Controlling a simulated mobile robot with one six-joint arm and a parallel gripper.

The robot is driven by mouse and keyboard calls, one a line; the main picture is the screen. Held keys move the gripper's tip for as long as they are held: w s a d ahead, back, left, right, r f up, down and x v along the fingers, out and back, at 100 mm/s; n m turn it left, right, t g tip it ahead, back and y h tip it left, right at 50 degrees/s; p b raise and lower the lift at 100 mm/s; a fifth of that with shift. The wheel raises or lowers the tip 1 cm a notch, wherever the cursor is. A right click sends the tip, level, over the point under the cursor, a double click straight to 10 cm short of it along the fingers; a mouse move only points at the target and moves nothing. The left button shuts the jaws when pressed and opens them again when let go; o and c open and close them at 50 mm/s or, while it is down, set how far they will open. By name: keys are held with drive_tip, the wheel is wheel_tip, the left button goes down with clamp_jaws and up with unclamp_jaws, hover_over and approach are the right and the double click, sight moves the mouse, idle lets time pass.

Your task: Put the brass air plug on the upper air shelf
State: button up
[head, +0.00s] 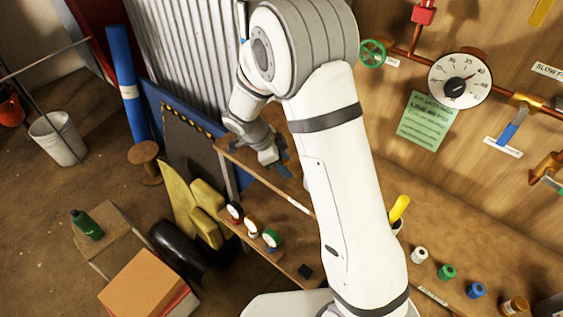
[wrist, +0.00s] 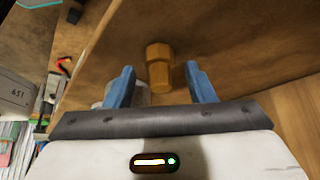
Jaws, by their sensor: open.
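The brass plug (wrist: 159,66) shows in the wrist view as a golden-brown stub with a wider hexagonal part, in front of a wooden surface. My gripper (wrist: 160,72) is open, with one blue finger on each side of the plug and a visible gap to both. I cannot tell whether the plug rests on the wood. In the head view my gripper (head: 274,162) is at the upper wooden shelf (head: 240,165), by the metal sheet. The plug is not visible there, and my arm covers part of the shelf.
A lower shelf (head: 292,262) holds a red, an orange and a green-rimmed dial. A wall gauge (head: 459,80) and red pipework are at the right. Several small caps stand on the bench (head: 440,225). In the wrist view, a pale round object (wrist: 138,96) is partly behind the left finger.

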drive_tip(key=shift+r, duration=0.1)
drive_tip(key=b+v, duration=0.2)
drive_tip(key=v, duration=1)
drive_tip(key=s+d+r+n+y, duration=0.3)
drive_tip(key=s+d+r+n, duration=0.3)
drive_tip(key=s+d+n, duration=0.3)
drive_tip(key=s+d+n+t+y, duration=0.2)
drive_tip(key=s+d+n, duration=0.4)
drive_tip(key=s+n, duration=0.3)
drive_tip(key=s+y, duration=0.1)
drive_tip(key=s, duration=0.1)
drive_tip(key=shift+s+r+t, duration=0.3)
drive_tip(key=shift+s+t, duration=0.05)
drive_tip(key=shift+t, duration=0.05)
